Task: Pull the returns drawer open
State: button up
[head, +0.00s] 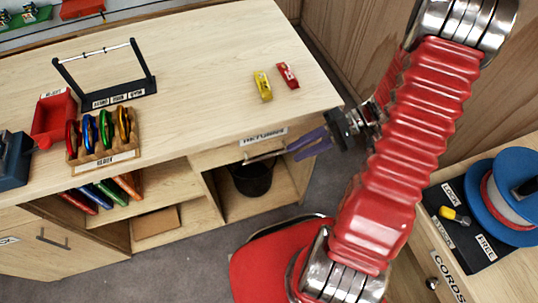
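The returns drawer (215,156) is set under the right end of the pale wooden bench. Its front carries a white label reading RETURNS and looks flush with the bench. Its bar handle (262,157) sits below the label. My gripper (292,153) is at the right end of this handle, with its purple fingers pointing left towards it. The fingers show a gap between them and look open. I cannot tell whether they touch the handle or only lie beside it.
A yellow and a red clip (288,75) lie on the bench top above the drawer. A black bucket (252,178) stands in the shelf below. A rack of coloured carabiners (103,150) is at left. Another bench with a blue spool (510,190) is at right.

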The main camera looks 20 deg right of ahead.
aim_at(268, 157)
jog(key=d+f+m+t+y, duration=0.3)
jog(key=d+f+t, duration=0.1)
jog(key=f+t, duration=0.2)
jog(key=shift+w+d+f, duration=0.2)
jog(key=shift+d+f, duration=0.2)
jog(key=shift+f, duration=0.25)
jog(key=x, duration=1.4)
jog(key=shift+d+f, duration=0.1)
jog(key=shift+c, duration=0.3)
grip_shut()
